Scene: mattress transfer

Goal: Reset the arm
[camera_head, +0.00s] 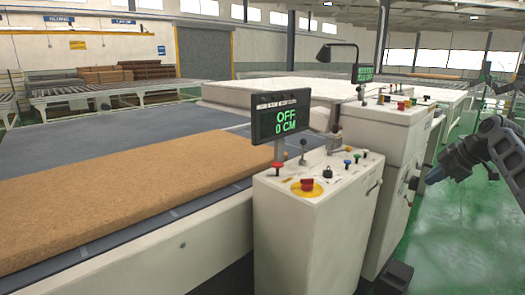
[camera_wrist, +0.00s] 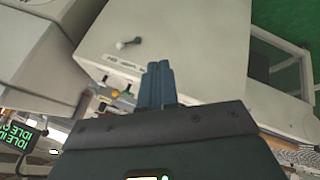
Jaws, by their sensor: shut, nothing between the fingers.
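My gripper (camera_head: 436,176) is at the right side of the head view, at the end of my dark grey arm. It hangs in the air to the right of the white control cabinets. In the wrist view my gripper (camera_wrist: 158,84) has its fingers together, with nothing held between them. Behind the fingers in that view is a white cabinet (camera_wrist: 190,38) with a small lever on it. I cannot tell how far the fingertips are from the cabinet.
A control cabinet (camera_head: 300,235) with knobs carries a display (camera_head: 281,117) reading "OFF 0 CM". A brown mattress (camera_head: 120,210) lies on the conveyor at left. A second cabinet (camera_head: 385,145) stands close left of my gripper.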

